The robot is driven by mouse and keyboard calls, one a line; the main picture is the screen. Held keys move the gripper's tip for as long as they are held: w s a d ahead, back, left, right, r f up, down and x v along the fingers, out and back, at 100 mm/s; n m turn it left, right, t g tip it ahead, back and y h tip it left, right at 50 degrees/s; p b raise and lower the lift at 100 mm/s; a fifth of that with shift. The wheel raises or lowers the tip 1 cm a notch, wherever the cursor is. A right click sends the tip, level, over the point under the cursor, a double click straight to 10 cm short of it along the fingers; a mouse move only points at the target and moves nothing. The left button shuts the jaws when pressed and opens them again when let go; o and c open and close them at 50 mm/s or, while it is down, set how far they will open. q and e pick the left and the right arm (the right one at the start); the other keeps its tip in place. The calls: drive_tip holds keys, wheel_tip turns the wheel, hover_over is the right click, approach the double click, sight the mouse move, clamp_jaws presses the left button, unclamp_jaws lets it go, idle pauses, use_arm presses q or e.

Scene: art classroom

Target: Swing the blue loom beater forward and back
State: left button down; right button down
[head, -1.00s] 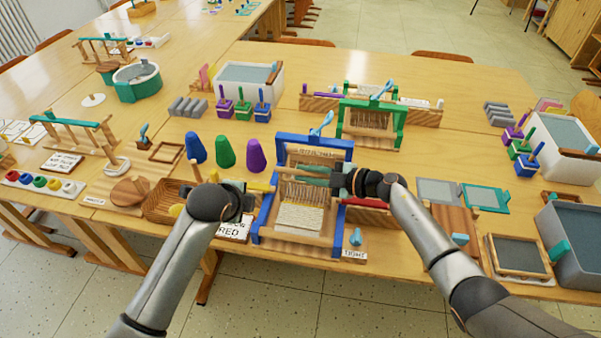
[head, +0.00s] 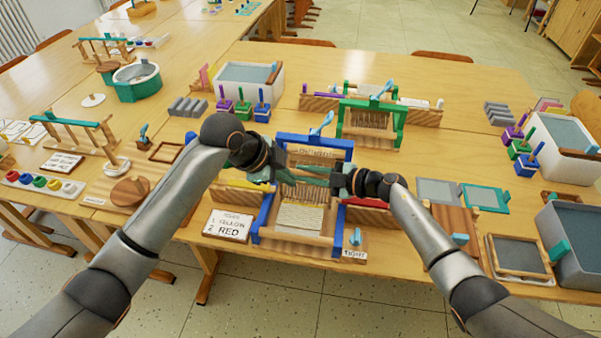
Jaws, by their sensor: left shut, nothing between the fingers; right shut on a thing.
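The blue-framed loom (head: 345,205) stands at the front middle of the table, with pale warp threads and a woven strip (head: 300,217) in its lower part. Its beater lies across the middle of the frame, mostly hidden behind my grippers. My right gripper (head: 318,180) reaches in from the right and is shut at the beater; the exact grip point is hard to see. My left gripper (head: 290,175) reaches in from the left over the loom's left post, shut and empty, its fingertips close to the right gripper's.
A green loom (head: 400,115) stands behind. Trays and frames (head: 518,253) crowd the right side.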

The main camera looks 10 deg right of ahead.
sight(301, 173)
use_arm(q)
drive_tip(key=shift+w+d+f, duration=0.55)
drive_tip(key=shift+w+f, duration=0.25)
drive_tip(key=shift+w, duration=0.05)
drive_tip(key=shift+w+d+f, duration=0.6)
drive_tip(key=shift+w+f, duration=0.2)
drive_tip(key=shift+w, duration=0.05)
drive_tip(key=shift+w+d+f, duration=0.55)
drive_tip(key=shift+w+f, duration=0.25)
drive_tip(key=shift+w, duration=0.05)
drive_tip(key=shift+w, duration=0.15)
